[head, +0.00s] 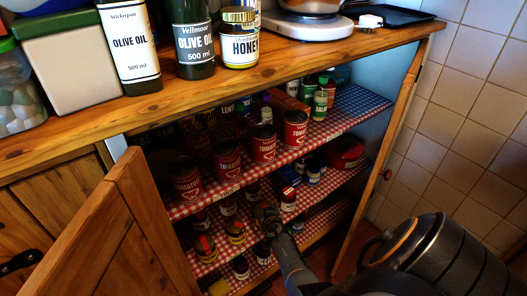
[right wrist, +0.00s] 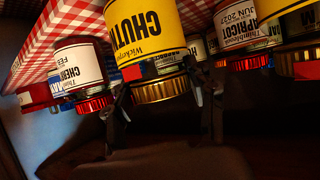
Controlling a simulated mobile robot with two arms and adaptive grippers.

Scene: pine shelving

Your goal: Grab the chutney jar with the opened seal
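A chutney jar (right wrist: 148,28) with a yellow label and gold lid is in the middle of the right wrist view, which shows the jars upside down. A red patch (right wrist: 132,72) sits between its label and lid; I cannot tell whether it is a seal or whether it is opened. My right gripper (right wrist: 163,105) is open, its dark fingers on either side of the lid, with no clear grip. In the head view the right gripper (head: 268,220) reaches into the lower shelf. Another yellow-labelled jar (right wrist: 288,18) shows at right, partly cut off. My left gripper is not in view.
A cherry jar (right wrist: 80,65) and an apricot jar (right wrist: 245,35) stand close by. Tomato tins (head: 228,160) line the shelf above. The open cabinet door (head: 120,235) is at left. An olive oil bottle (head: 130,50) and a honey jar (head: 240,40) stand on the counter.

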